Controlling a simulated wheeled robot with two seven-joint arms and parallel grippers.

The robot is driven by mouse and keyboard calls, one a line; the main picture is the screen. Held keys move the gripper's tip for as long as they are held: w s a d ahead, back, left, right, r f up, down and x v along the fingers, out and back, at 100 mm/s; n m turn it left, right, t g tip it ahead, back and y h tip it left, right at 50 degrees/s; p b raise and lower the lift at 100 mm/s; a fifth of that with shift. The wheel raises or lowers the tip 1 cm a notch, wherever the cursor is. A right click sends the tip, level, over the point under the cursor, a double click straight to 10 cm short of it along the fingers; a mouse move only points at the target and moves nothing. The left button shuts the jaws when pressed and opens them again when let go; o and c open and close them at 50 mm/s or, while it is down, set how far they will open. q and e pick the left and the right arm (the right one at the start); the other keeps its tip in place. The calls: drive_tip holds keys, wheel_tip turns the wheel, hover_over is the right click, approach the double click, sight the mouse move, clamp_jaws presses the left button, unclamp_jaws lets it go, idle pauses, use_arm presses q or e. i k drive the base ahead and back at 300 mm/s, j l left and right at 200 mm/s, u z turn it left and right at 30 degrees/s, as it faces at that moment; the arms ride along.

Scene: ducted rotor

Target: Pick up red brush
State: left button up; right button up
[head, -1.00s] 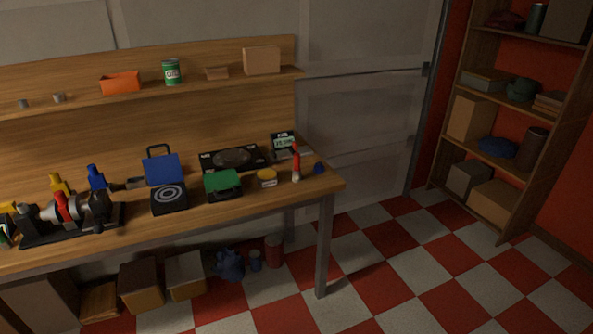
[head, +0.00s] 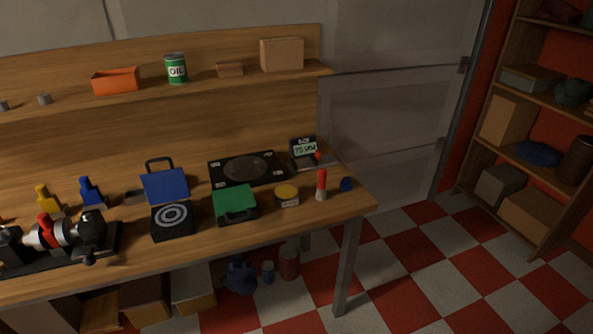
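A red brush (head: 321,184) with a pale lower end stands upright near the right end of the wooden workbench (head: 240,232). Neither of my grippers shows in the head view.
A green case (head: 234,204), an open blue-lidded box (head: 172,222), a black plate (head: 247,169) and a digital display (head: 305,149) share the bench. A lathe-like machine (head: 55,238) stands at the left. Checkered floor (head: 440,262) is clear on the right, before a shelf unit (head: 520,215).

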sight(321, 188)
drive_tip(key=i+l+u, duration=0.4)
drive_tip(key=l, duration=0.2)
drive_tip(key=l+u, duration=0.2)
drive_tip(key=i+l+u, duration=0.2)
drive_tip(key=l, duration=0.3)
drive_tip(key=l+u, duration=0.15)
drive_tip(key=l, duration=0.2)
